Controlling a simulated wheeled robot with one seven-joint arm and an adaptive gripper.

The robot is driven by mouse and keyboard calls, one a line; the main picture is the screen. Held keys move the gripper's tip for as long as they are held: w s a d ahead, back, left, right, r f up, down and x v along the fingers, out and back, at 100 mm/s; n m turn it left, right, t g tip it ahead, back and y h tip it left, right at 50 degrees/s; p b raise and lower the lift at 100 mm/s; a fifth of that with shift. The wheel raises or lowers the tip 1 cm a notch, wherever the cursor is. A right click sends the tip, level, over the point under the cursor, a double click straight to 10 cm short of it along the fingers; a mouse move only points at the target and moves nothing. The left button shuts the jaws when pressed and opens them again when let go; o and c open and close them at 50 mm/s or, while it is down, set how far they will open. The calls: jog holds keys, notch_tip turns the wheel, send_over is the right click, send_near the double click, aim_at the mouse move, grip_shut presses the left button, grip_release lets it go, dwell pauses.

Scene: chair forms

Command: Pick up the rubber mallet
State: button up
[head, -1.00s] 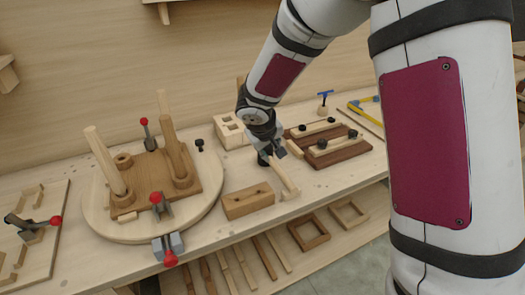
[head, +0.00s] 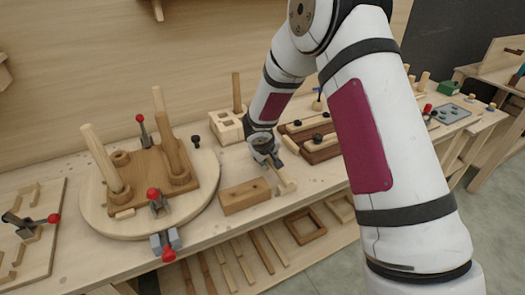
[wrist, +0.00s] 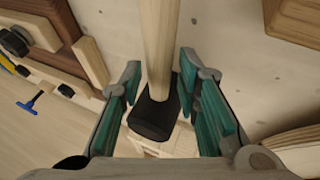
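The mallet shows in the wrist view as a pale wooden handle (wrist: 160,45) with a black block-like end (wrist: 156,116). My gripper (wrist: 158,90) is open, with one teal-padded finger on each side of the mallet near the black end. Gaps show beside the handle, and I cannot tell whether a finger touches the black end. In the head view my gripper (head: 265,157) is low over the bench, and the mallet's pale part (head: 287,183) sticks out toward the front right. Its black end is hidden there by the gripper.
A wooden block with holes (head: 245,196) lies just left of the mallet. A dark board with black knobs (head: 312,140) is behind right. A pale box with square holes (head: 227,127) is behind left. A round base with upright pegs (head: 92,205) and red-tipped clamps stands farther left.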

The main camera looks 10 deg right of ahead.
jog(key=shift+x, duration=1)
grip_shut()
jog(key=shift+r, duration=0.1)
